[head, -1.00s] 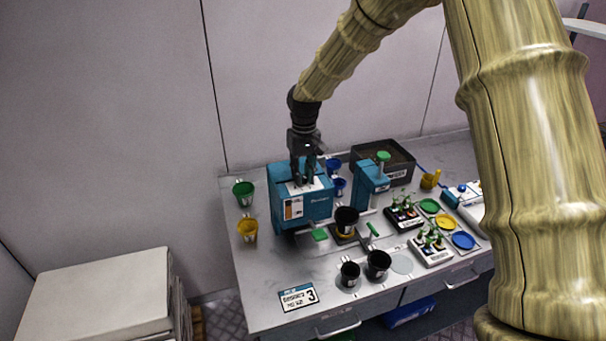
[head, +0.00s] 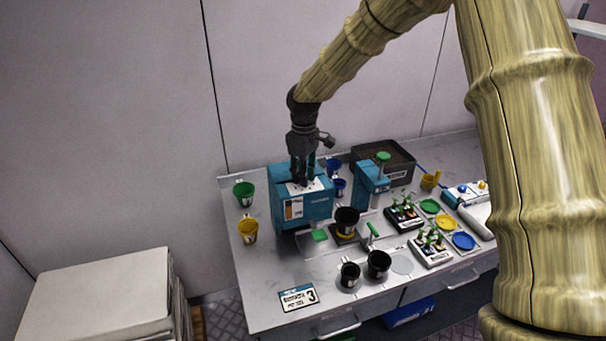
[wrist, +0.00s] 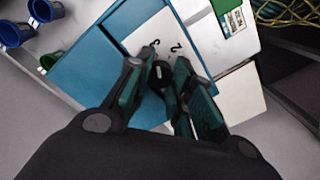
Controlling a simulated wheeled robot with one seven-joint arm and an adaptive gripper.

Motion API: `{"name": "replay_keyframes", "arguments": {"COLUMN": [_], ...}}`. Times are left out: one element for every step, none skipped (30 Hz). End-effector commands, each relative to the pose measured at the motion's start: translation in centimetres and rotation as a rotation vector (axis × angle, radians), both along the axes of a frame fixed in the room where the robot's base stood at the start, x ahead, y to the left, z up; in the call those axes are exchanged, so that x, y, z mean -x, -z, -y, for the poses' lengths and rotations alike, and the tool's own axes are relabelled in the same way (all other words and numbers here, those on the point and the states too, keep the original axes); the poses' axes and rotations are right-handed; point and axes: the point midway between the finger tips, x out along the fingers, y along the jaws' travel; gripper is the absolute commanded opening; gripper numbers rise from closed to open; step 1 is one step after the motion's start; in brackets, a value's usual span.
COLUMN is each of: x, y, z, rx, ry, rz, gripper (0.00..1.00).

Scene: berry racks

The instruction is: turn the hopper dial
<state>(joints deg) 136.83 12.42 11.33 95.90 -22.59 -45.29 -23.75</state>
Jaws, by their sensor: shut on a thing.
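The teal hopper machine (head: 316,208) stands at the back left of the bench, with a white label plate on its top. The plate shows printed numbers in the wrist view (wrist: 150,38). The small dark hopper dial (wrist: 161,75) sits on that plate, between my fingers. My gripper (head: 301,182) points down onto the top of the machine. In the wrist view my gripper (wrist: 162,82) has its green-padded fingers closed on the dial. The fingers hide most of the dial, so its setting cannot be read.
A black pot (head: 346,219) sits in front of the machine beside a second teal unit (head: 370,186). Seedling trays (head: 432,249), coloured dishes and a dark bin (head: 398,169) fill the right side.

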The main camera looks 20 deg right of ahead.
Motion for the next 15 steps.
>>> {"name": "replay_keyframes", "arguments": {"x": [-0.14, -0.14, -0.15, -0.15, -0.15, -0.15, -0.15, -0.15, -0.16, -0.16, -0.16, -0.16, -0.16, -0.16, -0.16], "y": [-0.18, -0.18, -0.18, -0.18, -0.18, -0.18, -0.18, -0.18, -0.18, -0.18, -0.18, -0.18, -0.19, -0.19, -0.19], "z": [0.13, 0.13, 0.13, 0.13, 0.13, 0.13, 0.13, 0.14, 0.13, 0.13, 0.13, 0.13, 0.13, 0.13, 0.13], "rx": [0.001, 0.001, 0.001, 0.001, 0.002, 0.002, 0.002, 0.002, 0.002, 0.002, 0.002, 0.002, 0.002, 0.002, 0.002], "ry": [-0.004, -0.006, -0.008, -0.009, -0.009, -0.009, -0.009, -0.009, -0.009, -0.009, -0.009, -0.009, -0.009, -0.009, -0.009], "rz": [0.004, 0.004, 0.004, 0.004, 0.004, 0.004, 0.004, 0.004, 0.004, 0.004, 0.004, 0.004, 0.004, 0.004, 0.004], "gripper": [0.0, 0.0, 0.0, 0.0, 0.0, 0.0, 0.0, 0.0, 0.0, 0.0, 0.0, 0.0, 0.0, 0.26, 0.33]}}
